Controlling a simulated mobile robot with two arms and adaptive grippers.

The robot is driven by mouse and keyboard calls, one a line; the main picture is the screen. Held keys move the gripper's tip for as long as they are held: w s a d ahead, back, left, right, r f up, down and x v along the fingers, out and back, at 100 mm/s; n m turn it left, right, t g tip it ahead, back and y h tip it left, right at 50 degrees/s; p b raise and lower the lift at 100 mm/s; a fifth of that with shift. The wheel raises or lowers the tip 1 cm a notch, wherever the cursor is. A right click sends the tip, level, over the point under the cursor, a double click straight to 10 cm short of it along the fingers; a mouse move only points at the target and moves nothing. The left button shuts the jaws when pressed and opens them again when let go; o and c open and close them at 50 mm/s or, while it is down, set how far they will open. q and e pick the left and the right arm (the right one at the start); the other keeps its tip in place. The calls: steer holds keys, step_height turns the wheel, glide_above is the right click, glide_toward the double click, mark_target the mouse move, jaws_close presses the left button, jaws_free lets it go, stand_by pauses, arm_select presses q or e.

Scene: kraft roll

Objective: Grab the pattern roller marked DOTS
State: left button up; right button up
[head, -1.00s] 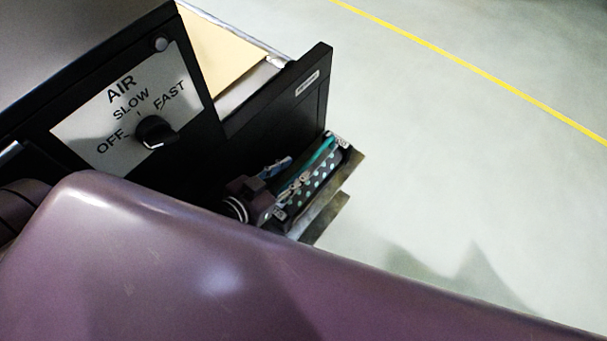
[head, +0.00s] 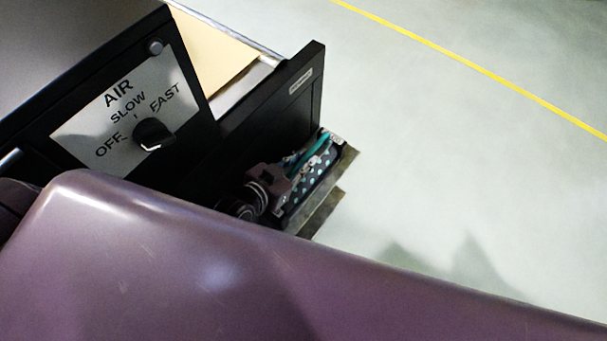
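The dark roller with pale dots (head: 306,193) lies in a tray-like holder on the outer side of the open drawer's front. No word DOTS can be read on it. My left gripper (head: 308,163) is at this holder, with its purple body at the near end. Its fingers reach over or beside the dotted roller, among teal and blue parts. They are small and mixed with these parts, so I cannot tell their opening or whether they touch the roller. Part of the roller is hidden by the gripper. My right gripper is not in view.
The black drawer front (head: 268,120) stands out from the cabinet, with brown paper (head: 215,62) behind it. A panel marked AIR with a black knob (head: 154,133) is at left. My purple arm covers the lower picture. The pale floor (head: 450,160) at right is clear.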

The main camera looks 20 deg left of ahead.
arm_select(q)
jaws_close()
steer(key=shift+w+r, duration=0.15)
steer(key=shift+r, duration=0.1)
